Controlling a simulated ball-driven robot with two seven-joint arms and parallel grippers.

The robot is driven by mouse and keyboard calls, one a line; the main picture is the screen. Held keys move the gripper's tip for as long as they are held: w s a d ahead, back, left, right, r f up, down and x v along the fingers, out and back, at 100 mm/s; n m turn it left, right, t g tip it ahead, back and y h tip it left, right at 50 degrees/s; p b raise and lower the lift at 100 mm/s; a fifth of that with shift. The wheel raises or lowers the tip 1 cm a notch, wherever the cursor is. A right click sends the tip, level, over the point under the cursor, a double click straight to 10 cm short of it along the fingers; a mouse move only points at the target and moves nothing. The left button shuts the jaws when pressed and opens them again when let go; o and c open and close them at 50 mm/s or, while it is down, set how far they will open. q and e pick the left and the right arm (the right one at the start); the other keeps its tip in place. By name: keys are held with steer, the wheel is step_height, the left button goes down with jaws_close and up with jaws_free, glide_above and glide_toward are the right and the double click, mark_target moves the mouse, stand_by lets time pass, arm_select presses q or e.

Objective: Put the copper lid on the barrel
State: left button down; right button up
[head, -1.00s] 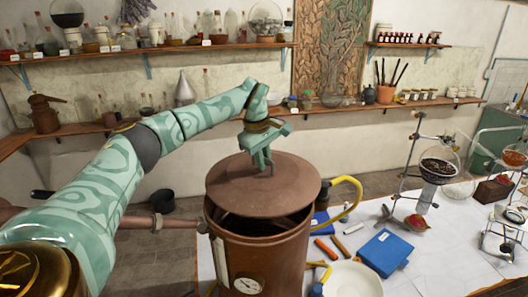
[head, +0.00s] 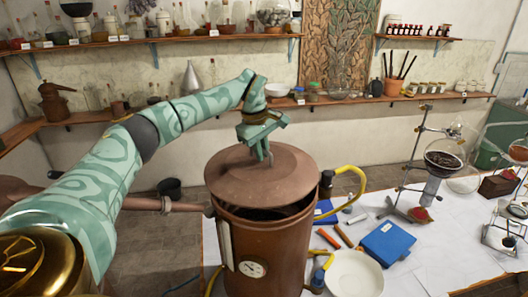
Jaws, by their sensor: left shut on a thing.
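The copper lid (head: 238,176) is a flat brown disc over the mouth of the barrel (head: 280,258). It sits slightly tilted or offset, and a dark opening shows beneath its front and right edge. The barrel is a brown copper drum with a round dial on its front. My left gripper (head: 262,156) comes in from the left above the lid and is shut on it near the top middle; its handle is mostly hidden by the fingers. My right gripper is not in view.
A yellow hose (head: 350,172) curves beside the barrel's right. On the white table stand a blue box (head: 387,242), a white bowl (head: 354,274), and glassware on a stand (head: 443,160). Shelves (head: 150,40) with bottles line the back wall.

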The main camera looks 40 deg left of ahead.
arm_select(q)
steer(key=shift+d+r, duration=0.1)
steer(key=shift+w, duration=0.2)
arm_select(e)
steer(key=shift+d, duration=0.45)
arm_select(q)
steer(key=shift+a+f, duration=0.2)
steer(key=shift+d+f, duration=0.25)
steer(key=shift+f, duration=0.3)
steer(key=shift+d+f, duration=0.2)
steer(key=shift+f, duration=0.35)
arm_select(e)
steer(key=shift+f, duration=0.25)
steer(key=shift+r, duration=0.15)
arm_select(q)
steer(key=shift+f, duration=0.2)
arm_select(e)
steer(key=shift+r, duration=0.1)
